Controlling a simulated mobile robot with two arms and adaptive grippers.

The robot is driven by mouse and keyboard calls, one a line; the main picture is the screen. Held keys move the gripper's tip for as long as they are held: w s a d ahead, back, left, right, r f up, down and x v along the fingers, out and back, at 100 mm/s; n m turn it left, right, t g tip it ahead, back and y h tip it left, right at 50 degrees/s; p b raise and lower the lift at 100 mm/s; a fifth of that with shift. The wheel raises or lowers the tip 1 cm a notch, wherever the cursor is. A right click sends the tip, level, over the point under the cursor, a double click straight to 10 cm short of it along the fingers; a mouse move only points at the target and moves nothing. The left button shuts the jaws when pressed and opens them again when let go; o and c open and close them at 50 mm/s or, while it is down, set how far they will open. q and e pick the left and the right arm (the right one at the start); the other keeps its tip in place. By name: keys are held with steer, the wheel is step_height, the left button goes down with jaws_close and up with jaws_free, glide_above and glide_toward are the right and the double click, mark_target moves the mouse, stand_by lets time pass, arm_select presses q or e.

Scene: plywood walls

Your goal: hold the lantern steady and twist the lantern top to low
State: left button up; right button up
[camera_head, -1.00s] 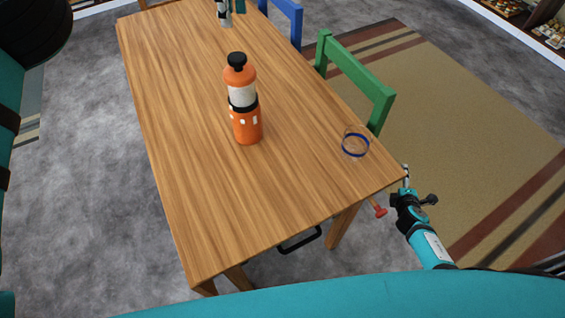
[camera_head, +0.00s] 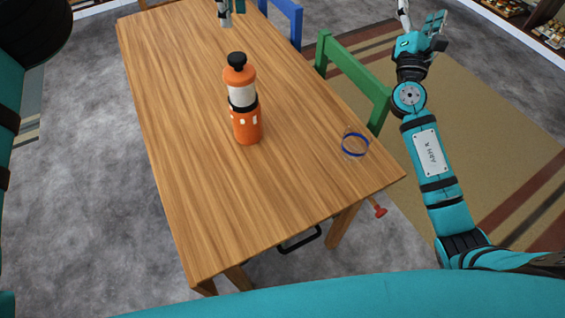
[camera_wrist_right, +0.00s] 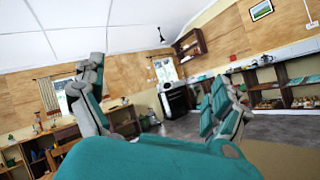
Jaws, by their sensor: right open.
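The lantern (camera_head: 245,105) stands upright on the wooden table (camera_head: 185,180). It has an orange body, a pale middle, a dark band and an orange lantern top (camera_head: 238,70) with a black knob. My right gripper is raised at the upper right, beyond the green chair. In the right wrist view its fingers (camera_wrist_right: 155,95) are spread, with nothing between them.
A clear ring-like object with a blue band (camera_head: 355,146) lies near the table's right edge. A green chair (camera_head: 355,75) and a blue chair (camera_head: 287,15) stand along that side. The table around the lantern is clear. The right wrist view shows shelves (camera_wrist_right: 275,90) by the far wall.

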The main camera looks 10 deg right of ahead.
step_height(320, 180, up, 4)
steer(key=a+t, duration=0.1)
steer(key=n+g+y, duration=0.7)
steer(key=n+y, duration=0.9)
steer(key=n, duration=0.1)
glide_toward(247, 118)
steer(key=s+d+f, duration=0.1)
steer(key=d+f, duration=0.1)
steer(key=s+d+f, duration=0.1)
steer(key=f, duration=0.1)
steer(key=shift+s, duration=0.35)
steer(key=shift+a+f, duration=0.15)
steer(key=shift+a, duration=0.1)
steer(key=x, duration=1.7)
steer(key=shift+r, duration=0.2)
